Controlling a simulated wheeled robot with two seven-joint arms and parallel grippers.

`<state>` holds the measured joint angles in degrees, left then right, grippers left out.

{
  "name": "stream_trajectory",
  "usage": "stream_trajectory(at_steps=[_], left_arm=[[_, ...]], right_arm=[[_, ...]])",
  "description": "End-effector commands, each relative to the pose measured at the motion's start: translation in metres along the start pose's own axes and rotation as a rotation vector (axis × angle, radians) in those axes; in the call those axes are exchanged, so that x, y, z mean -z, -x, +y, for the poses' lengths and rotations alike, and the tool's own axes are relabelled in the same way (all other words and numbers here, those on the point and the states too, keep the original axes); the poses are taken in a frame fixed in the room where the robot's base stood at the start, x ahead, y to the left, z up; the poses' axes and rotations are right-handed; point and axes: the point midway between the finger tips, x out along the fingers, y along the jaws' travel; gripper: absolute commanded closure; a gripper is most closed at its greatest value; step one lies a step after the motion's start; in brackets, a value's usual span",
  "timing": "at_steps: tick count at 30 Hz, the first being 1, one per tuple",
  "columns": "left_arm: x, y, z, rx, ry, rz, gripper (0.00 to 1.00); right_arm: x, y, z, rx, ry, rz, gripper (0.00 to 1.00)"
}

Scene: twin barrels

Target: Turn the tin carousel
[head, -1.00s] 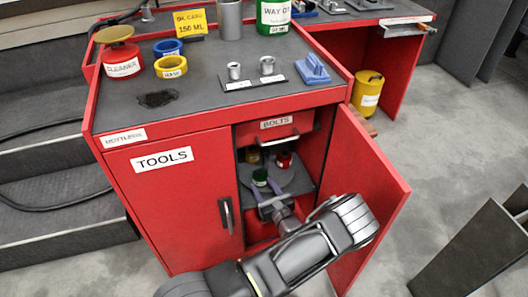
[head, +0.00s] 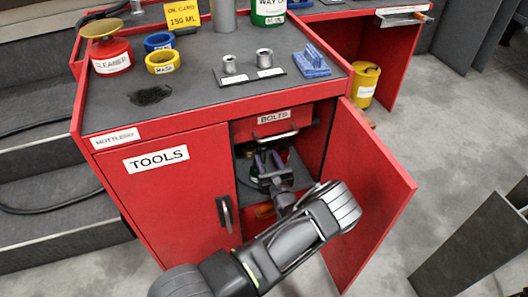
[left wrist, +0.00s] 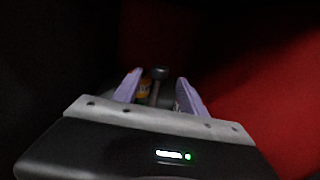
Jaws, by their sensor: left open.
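The tin carousel (head: 296,170), a grey round plate, sits inside the red cabinet behind its open right door. My left arm reaches in from the front. My left gripper (head: 266,160) is open, its pale purple fingers over the carousel, hiding much of it and its tins. In the left wrist view, a dark knob on a post (left wrist: 160,72) shows between the two spread fingers (left wrist: 157,92), with a yellow tin (left wrist: 143,88) just beside the left finger. I cannot tell whether a finger touches anything. My right gripper is not in view.
The open cabinet door (head: 368,190) stands to the right of my arm. The closed TOOLS door (head: 165,195) is at left. A drawer handle labelled BOLTS (head: 277,138) hangs just above the gripper. The bench top (head: 200,95) holds rings, tins and sockets.

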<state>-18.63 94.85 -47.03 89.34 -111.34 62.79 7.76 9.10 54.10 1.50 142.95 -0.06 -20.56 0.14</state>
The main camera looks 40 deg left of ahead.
Motion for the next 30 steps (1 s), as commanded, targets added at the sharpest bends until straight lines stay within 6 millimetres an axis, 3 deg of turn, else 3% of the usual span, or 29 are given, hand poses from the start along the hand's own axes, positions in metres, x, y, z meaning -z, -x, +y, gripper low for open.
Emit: stream_trajectory(at_steps=[7, 18, 30], left_arm=[[0.001, -0.035, 0.000, -0.001, 0.000, -0.001, 0.51], [0.000, -0.041, 0.000, 0.000, -0.001, 0.000, 0.51], [0.000, -0.041, 0.000, 0.000, -0.001, 0.000, 0.84]], right_arm=[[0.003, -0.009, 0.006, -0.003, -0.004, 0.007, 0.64], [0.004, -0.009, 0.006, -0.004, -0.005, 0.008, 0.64], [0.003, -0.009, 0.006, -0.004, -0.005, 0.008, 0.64]])
